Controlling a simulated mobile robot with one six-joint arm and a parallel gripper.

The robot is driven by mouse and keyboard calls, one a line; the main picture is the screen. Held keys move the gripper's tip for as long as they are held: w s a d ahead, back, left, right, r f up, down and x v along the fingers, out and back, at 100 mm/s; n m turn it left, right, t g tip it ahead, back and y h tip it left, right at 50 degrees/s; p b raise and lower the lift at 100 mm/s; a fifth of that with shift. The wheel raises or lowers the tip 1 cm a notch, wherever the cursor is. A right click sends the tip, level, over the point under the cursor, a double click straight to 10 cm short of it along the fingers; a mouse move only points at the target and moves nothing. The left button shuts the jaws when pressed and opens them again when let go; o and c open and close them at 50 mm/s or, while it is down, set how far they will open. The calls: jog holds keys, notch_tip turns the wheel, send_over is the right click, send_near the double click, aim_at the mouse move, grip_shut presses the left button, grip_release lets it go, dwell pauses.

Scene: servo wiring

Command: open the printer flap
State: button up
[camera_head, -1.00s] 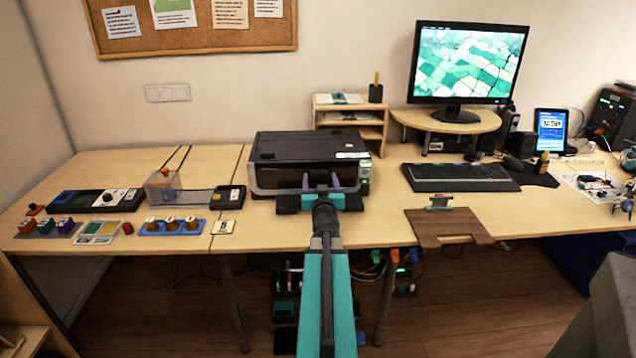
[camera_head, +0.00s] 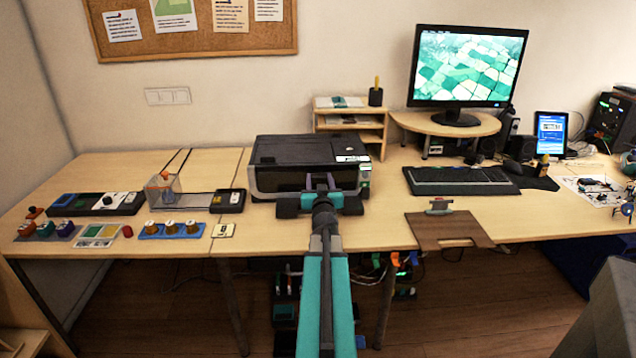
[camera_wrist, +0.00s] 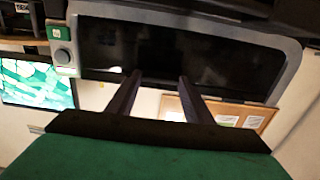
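The black printer (camera_head: 300,150) stands on the desk at the centre of the head view. Its dark front panel, the flap (camera_head: 278,182), sits in a grey frame and looks upright and shut. In the wrist view, the dark glossy flap (camera_wrist: 180,55) fills the upper part, seen upside down. My gripper (camera_head: 320,180) is in front of the flap, slightly right of the printer's middle in the head view. In the wrist view my gripper (camera_wrist: 160,82) has its two fingers apart with nothing between them. Contact with the flap cannot be told.
A small shelf (camera_head: 350,118) stands behind the printer's right side. A keyboard (camera_head: 460,180) and a brown clipboard-like board (camera_head: 448,230) lie to the right. A black device (camera_head: 230,200) lies left of the printer. The desk in front of the printer is mostly clear.

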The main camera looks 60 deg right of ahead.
jog(key=c, duration=0.3)
jog(key=shift+s+a+f, duration=0.75)
jog(key=shift+a+f, duration=0.05)
jog(key=shift+f, duration=0.15)
jog(key=o, duration=1.5)
jog(key=shift+w+d, duration=0.1)
jog(key=shift+r, duration=0.1)
